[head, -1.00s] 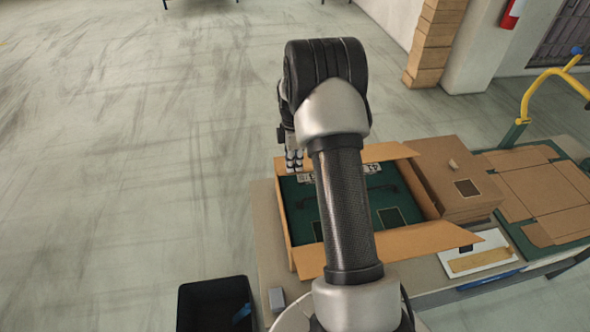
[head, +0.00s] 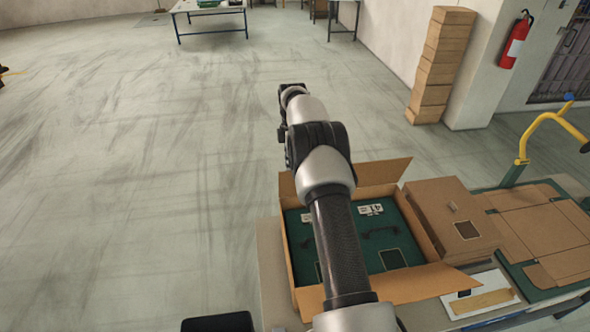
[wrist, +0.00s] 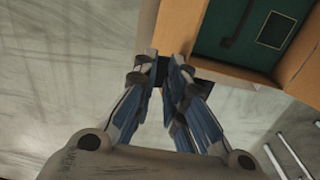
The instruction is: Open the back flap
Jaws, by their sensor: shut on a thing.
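The open cardboard box (head: 287,262) stands on the table, with a dark green interior and a printed white label inside. Its back flap (head: 378,171) is raised and leans outward; my arm covers part of it. In the wrist view, the flap (wrist: 181,28) runs down to my fingertips. My gripper (wrist: 160,64) is shut on the flap at its outer edge, beyond the box. The fingers are hidden in the head view behind my own arm.
A closed carton (head: 440,205) stands right of the box, with flat cardboard (head: 540,225) beyond it. The front flap (head: 425,284) spreads outward. A black bin (head: 218,323) is at the lower left. Stacked cartons (head: 440,70) stand against the wall. The floor behind the box is clear.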

